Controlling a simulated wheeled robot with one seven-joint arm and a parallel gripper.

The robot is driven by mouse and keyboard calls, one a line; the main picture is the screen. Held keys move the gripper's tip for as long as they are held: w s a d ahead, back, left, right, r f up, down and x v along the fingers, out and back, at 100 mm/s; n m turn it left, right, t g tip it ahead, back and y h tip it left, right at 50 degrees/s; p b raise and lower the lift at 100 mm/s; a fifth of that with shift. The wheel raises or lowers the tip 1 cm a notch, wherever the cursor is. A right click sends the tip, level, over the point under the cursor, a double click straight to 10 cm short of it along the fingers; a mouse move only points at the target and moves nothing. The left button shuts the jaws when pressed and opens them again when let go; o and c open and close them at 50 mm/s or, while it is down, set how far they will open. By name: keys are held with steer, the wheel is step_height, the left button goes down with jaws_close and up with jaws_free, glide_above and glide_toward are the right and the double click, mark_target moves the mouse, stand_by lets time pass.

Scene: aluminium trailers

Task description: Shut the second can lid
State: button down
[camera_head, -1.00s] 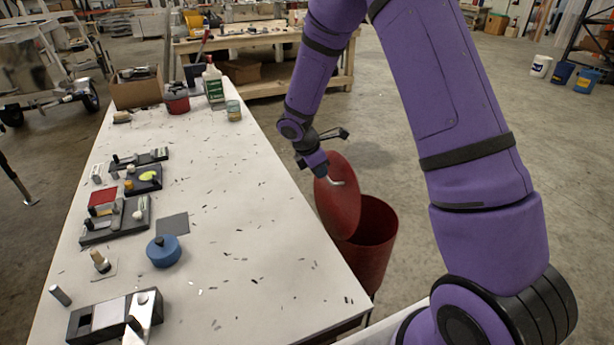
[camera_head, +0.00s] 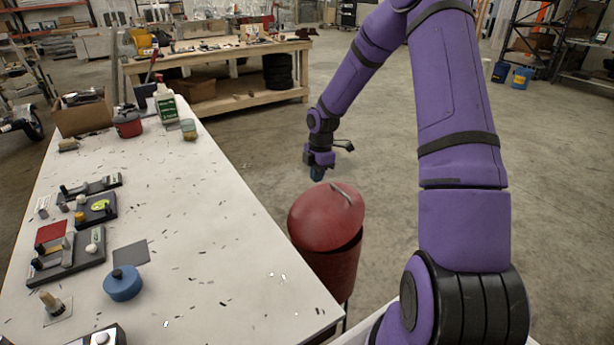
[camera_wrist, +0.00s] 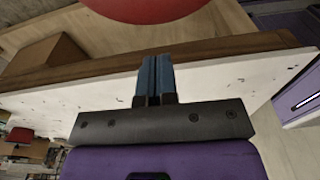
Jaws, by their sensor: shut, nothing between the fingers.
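A red can (camera_head: 335,268) stands at the right edge of the white table. Its red lid (camera_head: 322,222) with a metal handle (camera_head: 342,194) lies tilted over the can's mouth, with a dark gap under its right edge. My gripper (camera_head: 317,175) is just beyond the lid's far edge in the head view, fingers pointing down; whether it touches the lid I cannot tell. In the wrist view my gripper (camera_wrist: 155,62) has its blue fingers shut with nothing between them. The red lid (camera_wrist: 150,8) shows at the top of that view. Only one can is visible.
The white table (camera_head: 200,240) on the left holds a blue round container (camera_head: 123,283), several small fixtures, a red pot (camera_head: 127,124) and a bottle (camera_head: 166,104). A wooden workbench (camera_head: 220,105) stands behind. The floor beyond the can is clear.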

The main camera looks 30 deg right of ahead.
mark_target(350, 196)
steer(key=d+f+y, duration=0.1)
steer(key=d+f, duration=0.1)
steer(key=d, duration=0.1)
steer(key=d+f+y, duration=0.1)
steer(key=d+y, duration=0.1)
steer(key=d, duration=0.1)
steer(key=d+f+y, duration=0.1)
steer(key=d+f, duration=0.1)
steer(key=shift+d+f+y, duration=0.3)
steer(key=shift+d+f, duration=0.05)
steer(key=shift+d, duration=0.05)
steer(key=d+f+y, duration=0.1)
steer(key=d+f, duration=0.1)
steer(key=f, duration=0.1)
steer(key=d+f+y, duration=0.2)
steer(key=f, duration=0.1)
steer(key=d+f+y, duration=0.1)
steer(key=d+f, duration=0.1)
steer(key=f, duration=0.1)
steer(key=shift+d+f, duration=0.25)
steer(key=shift+f, duration=0.45)
steer(key=shift+d+f, duration=0.25)
steer(key=shift+f, duration=0.4)
steer(key=shift+r, duration=0.1)
